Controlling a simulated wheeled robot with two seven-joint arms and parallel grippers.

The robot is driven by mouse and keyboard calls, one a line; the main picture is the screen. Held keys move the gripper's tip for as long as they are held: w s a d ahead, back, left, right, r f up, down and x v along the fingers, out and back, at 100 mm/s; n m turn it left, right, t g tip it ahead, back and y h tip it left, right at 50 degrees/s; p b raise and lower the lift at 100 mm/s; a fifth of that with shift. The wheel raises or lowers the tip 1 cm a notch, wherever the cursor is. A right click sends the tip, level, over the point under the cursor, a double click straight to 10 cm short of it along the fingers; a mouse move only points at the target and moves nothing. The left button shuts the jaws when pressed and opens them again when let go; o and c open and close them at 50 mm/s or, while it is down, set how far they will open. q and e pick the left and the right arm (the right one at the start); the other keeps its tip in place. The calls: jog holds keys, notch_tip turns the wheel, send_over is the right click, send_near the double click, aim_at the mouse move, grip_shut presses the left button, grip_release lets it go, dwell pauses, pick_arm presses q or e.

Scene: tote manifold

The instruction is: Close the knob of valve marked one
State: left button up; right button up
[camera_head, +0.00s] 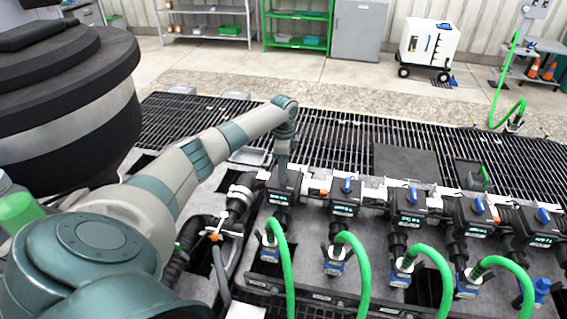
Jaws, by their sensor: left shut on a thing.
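A row of several dark valve boxes with small lit labels runs along the manifold. The leftmost valve (285,185) is under my left gripper (283,165), which points straight down at its top. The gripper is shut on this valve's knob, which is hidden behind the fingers. The other valves carry blue knobs, such as those on the second valve (346,186) and the third valve (412,196). The label numbers are too small to read. My right gripper is out of view.
Green hoses (352,245) arch up from blue fittings in front of the valves. A black hose and pipe fitting (238,200) lie left of the leftmost valve. Dark floor grating (380,140) lies behind the manifold. Shelves, a cabinet and a white wheeled cart (428,45) stand far back.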

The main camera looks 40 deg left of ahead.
pick_arm(q)
jog(key=shift+r+m, duration=0.1)
jog(key=shift+m, duration=0.6)
jog(key=o, duration=1.1)
jog(key=shift+c, duration=0.2)
